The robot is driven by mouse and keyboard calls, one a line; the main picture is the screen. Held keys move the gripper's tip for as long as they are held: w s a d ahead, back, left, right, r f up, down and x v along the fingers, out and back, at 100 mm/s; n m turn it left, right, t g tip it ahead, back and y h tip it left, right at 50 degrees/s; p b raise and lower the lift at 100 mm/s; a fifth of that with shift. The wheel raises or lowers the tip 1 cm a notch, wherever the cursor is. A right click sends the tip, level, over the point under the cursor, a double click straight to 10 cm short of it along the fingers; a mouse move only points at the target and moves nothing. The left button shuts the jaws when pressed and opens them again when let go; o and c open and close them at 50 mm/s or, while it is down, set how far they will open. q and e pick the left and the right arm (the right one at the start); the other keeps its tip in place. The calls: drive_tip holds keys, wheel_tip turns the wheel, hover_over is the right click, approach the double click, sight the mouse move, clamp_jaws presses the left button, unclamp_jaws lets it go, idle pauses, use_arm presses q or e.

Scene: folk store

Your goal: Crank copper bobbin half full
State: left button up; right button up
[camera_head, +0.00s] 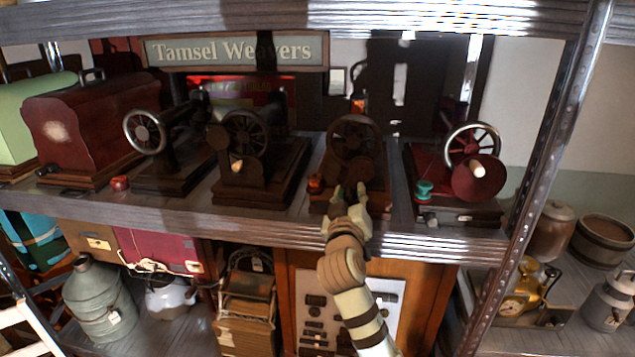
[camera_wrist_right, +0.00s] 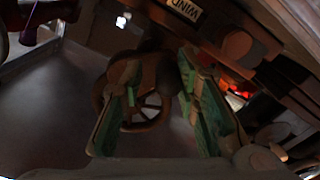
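A brown bobbin winder with a spoked wheel (camera_head: 355,137) stands on the shelf, third from the left of the hand-wheel machines. A small orange-copper bobbin (camera_head: 315,183) sits at its front left; how full it is I cannot tell. My right gripper (camera_head: 350,192) is in front of this winder, just right of the bobbin. In the right wrist view the gripper (camera_wrist_right: 155,95) has its green-padded fingers apart, with the spoked wheel (camera_wrist_right: 148,115) showing between them. Contact with the crank cannot be made out. My left gripper is not in view.
A dark machine with a wheel (camera_head: 245,140) stands left of the winder. A red machine with a large knob (camera_head: 478,178) and a green bobbin (camera_head: 424,190) stands right. A metal post (camera_head: 540,180) bounds the shelf on the right. A red bobbin (camera_head: 119,183) lies left.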

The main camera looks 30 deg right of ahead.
drive_tip(key=shift+s+a+f+p, duration=0.15)
drive_tip(key=shift+a+f+p, duration=0.15)
drive_tip(key=shift+a+f, duration=0.2)
drive_tip(key=v, duration=0.2)
drive_tip(key=p+v, duration=0.1)
drive_tip(key=r+v, duration=0.1)
drive_tip(key=v, duration=0.1)
drive_tip(key=shift+s+a, duration=0.2)
drive_tip(key=shift+s, duration=0.15)
drive_tip(key=shift+p+v, duration=0.3)
drive_tip(key=shift+v, duration=0.9)
drive_tip(key=shift+d+f, duration=0.1)
